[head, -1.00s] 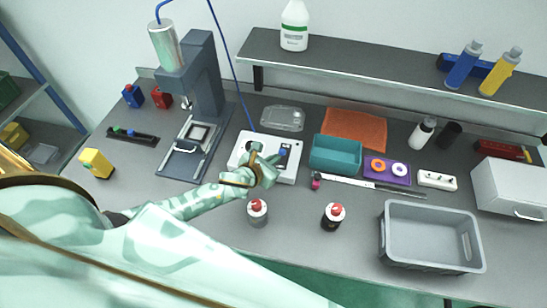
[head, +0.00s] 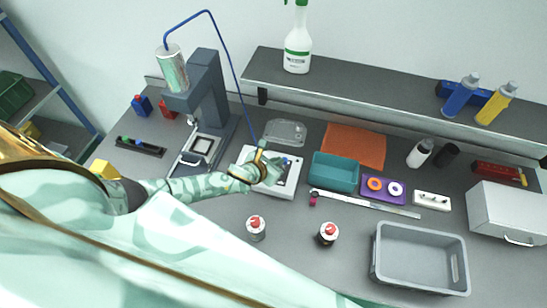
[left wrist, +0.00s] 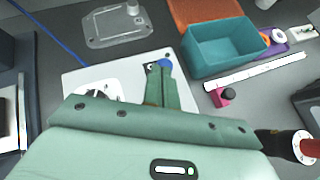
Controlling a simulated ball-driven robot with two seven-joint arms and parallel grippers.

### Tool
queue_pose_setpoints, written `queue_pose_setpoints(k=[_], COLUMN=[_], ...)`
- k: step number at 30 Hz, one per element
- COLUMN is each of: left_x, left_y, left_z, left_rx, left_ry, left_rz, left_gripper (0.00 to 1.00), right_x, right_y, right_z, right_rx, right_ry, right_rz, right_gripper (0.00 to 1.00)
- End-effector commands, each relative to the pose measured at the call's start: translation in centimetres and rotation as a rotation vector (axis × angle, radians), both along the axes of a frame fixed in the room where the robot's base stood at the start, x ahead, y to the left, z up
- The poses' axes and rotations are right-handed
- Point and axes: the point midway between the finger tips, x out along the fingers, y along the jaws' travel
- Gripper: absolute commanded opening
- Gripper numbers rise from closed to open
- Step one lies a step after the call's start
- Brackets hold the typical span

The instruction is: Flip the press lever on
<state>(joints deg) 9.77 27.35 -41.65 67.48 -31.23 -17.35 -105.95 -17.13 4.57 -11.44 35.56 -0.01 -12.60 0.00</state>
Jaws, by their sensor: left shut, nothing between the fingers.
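The press (head: 207,92) is a dark blue-grey column with a silver cylinder on top, at the back left in the head view. A blue hose runs from it toward the white control box (head: 281,191). The box also shows in the left wrist view (left wrist: 73,82). My left gripper (head: 275,172) is over the box, shut and empty. In the left wrist view its fingertips (left wrist: 160,72) are right at the blue tip; I cannot tell whether they touch. My right gripper is out of view.
A clear lidded dish (head: 286,132) lies behind the box and a teal bin (head: 335,187) stands to its right. Two red-capped bottles (head: 256,228) (head: 328,234) stand in front. A grey tray (head: 375,262) is at the front right. A shelf (head: 350,85) overhangs the back.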

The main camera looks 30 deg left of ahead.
Motion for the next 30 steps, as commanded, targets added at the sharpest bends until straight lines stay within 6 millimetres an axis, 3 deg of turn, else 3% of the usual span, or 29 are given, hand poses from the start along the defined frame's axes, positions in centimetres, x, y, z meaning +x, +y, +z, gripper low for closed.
queue_pose_setpoints(k=[4, 30], left_x=[1.2, 1.1], left_y=[0.4, 0.3], left_z=[0.3, 1.8], left_rx=[0.003, 0.001], left_ry=[-0.002, 0.000], left_rz=[-0.001, 0.001], left_gripper=[0.00, 0.00], right_x=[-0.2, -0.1], right_y=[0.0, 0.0], right_z=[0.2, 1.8], right_rx=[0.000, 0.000], right_ry=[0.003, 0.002], right_rz=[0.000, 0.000], right_gripper=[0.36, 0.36])
